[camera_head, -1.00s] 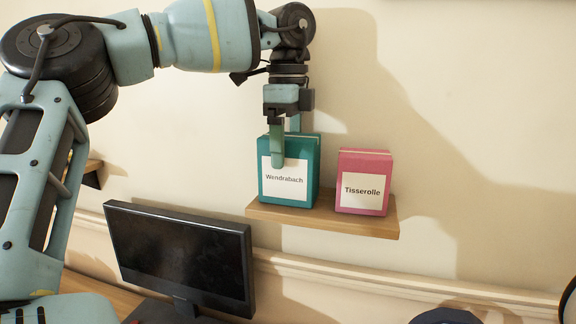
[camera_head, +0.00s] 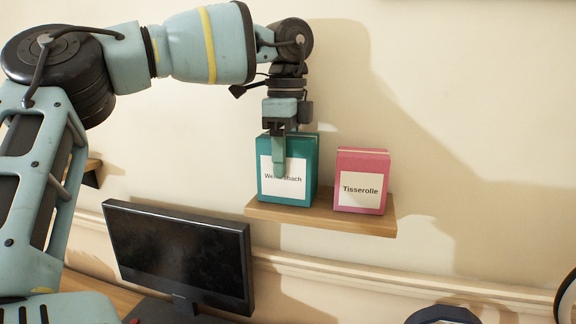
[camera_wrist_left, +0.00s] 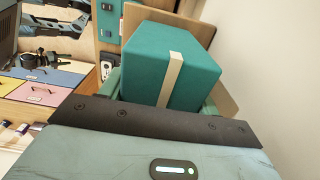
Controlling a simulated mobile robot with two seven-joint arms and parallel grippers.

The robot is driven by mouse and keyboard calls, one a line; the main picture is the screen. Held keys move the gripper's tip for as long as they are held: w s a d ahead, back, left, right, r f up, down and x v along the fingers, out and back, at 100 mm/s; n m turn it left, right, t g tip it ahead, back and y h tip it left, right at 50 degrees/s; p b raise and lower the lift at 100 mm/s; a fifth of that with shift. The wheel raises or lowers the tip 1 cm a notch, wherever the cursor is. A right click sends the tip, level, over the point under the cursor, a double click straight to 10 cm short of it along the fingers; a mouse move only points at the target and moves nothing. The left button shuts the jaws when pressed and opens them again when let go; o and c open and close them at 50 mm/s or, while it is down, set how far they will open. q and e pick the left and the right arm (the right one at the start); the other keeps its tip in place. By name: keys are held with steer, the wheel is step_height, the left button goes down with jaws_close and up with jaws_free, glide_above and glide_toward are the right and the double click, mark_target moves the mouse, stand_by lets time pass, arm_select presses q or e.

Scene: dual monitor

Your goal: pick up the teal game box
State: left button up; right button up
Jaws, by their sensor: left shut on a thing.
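The teal game box (camera_head: 303,182), with a white label, stands upright on the left part of a small wooden wall shelf (camera_head: 330,219). My left gripper (camera_head: 279,168) reaches down over it from above and is shut on it. One finger lies across the front label and hides part of the lettering; the other finger is hidden behind the box in the head view. In the left wrist view the box's teal top (camera_wrist_left: 165,58) with a cream strip fills the space between the fingers.
A pink box (camera_head: 362,181) labelled "Tisserolle" stands right of the teal box with a small gap. A dark monitor (camera_head: 178,255) stands below left on a desk. The wall right of the shelf is bare.

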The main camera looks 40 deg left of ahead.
mark_target(287, 135)
arm_select(q)
steer(key=shift+r, duration=0.1)
steer(key=shift+r+b, duration=0.4)
steer(key=shift+r, duration=1.3)
steer(key=s+d+r+b, duration=0.1)
steer(key=s+b, duration=0.1)
steer(key=s, duration=1.4)
steer(key=shift+d+r, duration=0.25)
steer(key=shift+d, duration=0.15)
arm_select(e)
steer(key=f, duration=0.1)
steer(key=s+f, duration=0.2)
steer(key=shift+a+f+g, duration=0.1)
steer(key=shift+f+g, duration=0.1)
steer(key=shift+g, duration=0.1)
steer(key=shift+s, duration=0.1)
steer(key=shift+s, duration=0.1)
